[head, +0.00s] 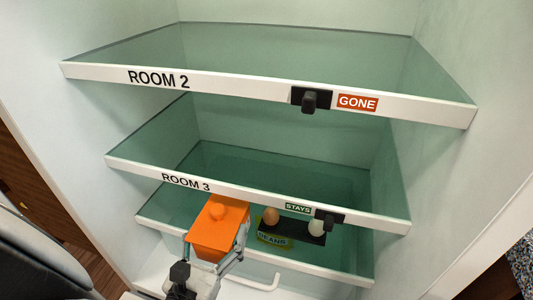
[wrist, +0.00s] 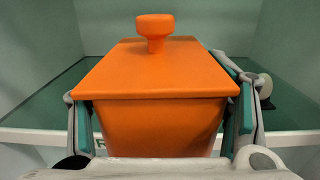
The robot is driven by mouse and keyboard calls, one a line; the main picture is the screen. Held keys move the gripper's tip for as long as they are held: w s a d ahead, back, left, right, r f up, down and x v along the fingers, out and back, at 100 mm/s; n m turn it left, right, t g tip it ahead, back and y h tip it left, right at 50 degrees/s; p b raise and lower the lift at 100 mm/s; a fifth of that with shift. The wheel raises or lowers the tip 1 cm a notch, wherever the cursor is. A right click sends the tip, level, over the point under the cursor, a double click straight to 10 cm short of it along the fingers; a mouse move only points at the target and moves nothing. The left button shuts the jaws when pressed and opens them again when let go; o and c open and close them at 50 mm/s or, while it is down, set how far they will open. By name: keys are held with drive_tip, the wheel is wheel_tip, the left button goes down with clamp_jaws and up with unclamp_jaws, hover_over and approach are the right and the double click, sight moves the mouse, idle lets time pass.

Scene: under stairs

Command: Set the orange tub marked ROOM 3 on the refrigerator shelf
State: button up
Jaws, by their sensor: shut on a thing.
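My gripper (head: 215,262) is shut on the orange tub (head: 214,236), with a finger on each side. The tub has a lid with a round knob and looks level; it fills the middle of the wrist view (wrist: 160,125). No marking shows on its visible faces. In the head view it is at the front of the refrigerator, just below the ROOM 3 shelf edge (head: 140,168). It overlaps the front edge of the lower shelf (head: 330,273). Whether its base touches anything is hidden. Part of a dark letter shows on the edge beside the tub in the wrist view.
A dark rack (head: 293,230) with a brown egg (head: 271,216) and a white egg (head: 316,228) sits right of the tub. A BEANS label (head: 273,240) is before it. The ROOM 2 shelf (head: 300,55) above is empty. Black knobs are beside the GONE and STAYS tags.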

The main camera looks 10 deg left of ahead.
drive_tip(key=w+a+b, duration=0.1)
drive_tip(key=w, duration=0.4)
drive_tip(key=w+a+f+b, duration=0.1)
drive_tip(key=w+a+b, duration=0.1)
drive_tip(key=w, duration=0.3)
drive_tip(key=w+a+b, duration=0.1)
drive_tip(key=w, duration=0.4)
drive_tip(key=shift+a+f, duration=0.2)
drive_tip(key=shift+a, duration=0.1)
drive_tip(key=shift+f+b, duration=1.2)
drive_tip(key=shift+f, duration=0.5)
drive_tip(key=shift+f, duration=0.1)
drive_tip(key=o, duration=1.9)
drive_tip(key=shift+f, duration=0.1)
drive_tip(key=shift+r, duration=0.2)
drive_tip(key=s+a+p, duration=0.1)
drive_tip(key=s+p, duration=0.2)
drive_tip(key=s, duration=0.9)
drive_tip(key=shift+a+f, duration=0.3)
drive_tip(key=shift+f, duration=0.1)
